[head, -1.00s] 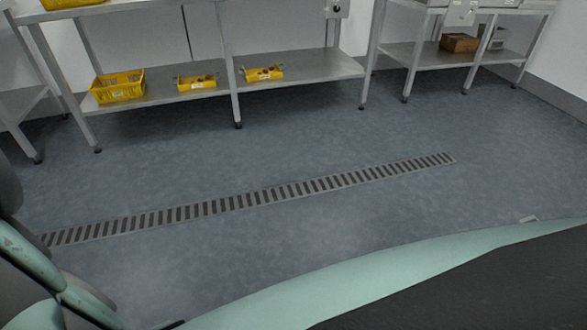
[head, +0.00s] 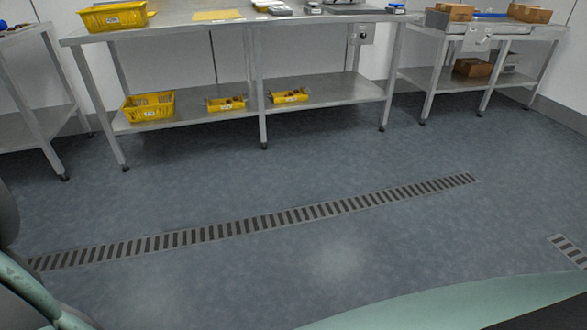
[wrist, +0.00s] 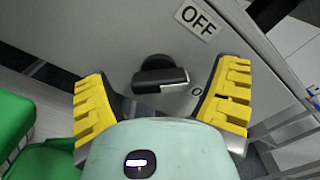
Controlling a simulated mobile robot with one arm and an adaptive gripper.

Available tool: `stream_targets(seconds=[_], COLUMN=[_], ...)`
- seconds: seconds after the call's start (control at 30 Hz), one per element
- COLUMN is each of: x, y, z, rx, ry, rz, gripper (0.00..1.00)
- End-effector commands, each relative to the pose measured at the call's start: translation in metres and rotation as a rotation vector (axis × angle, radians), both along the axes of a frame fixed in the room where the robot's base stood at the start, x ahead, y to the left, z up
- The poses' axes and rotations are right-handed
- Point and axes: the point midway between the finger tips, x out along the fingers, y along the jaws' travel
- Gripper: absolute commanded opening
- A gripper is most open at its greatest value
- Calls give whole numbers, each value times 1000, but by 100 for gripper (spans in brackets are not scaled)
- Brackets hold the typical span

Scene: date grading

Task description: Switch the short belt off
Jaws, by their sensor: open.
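A black rotary switch knob (wrist: 160,82) with a silvery end on its bar sits on a grey panel (wrist: 130,35) in the wrist view. A white label reading OFF (wrist: 197,19) is above and to its right, and a small O mark (wrist: 196,91) is just right of the bar. The bar lies nearly level in the picture, its silvery end towards the O side. My gripper (wrist: 165,76) is open, one yellow-padded finger on each side of the knob, with gaps visible. The short belt itself cannot be made out in the head view.
Green objects (wrist: 15,120) are left of my gripper. In the head view, a steel bench (head: 190,115) holds yellow crates (head: 149,107) and scales; another bench (head: 440,78) has brown boxes (head: 447,12). The floor around the long drain grate (head: 255,225) is clear.

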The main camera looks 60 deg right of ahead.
Motion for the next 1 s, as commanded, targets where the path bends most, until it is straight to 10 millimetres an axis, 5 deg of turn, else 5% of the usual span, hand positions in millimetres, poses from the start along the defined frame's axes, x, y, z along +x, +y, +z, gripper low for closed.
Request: stream_targets(seconds=[0.37,1.0], x=[-1,0], y=[0,0], z=[0,0], rx=[1,1], ry=[1,1], rz=[1,0], gripper=[89,23])
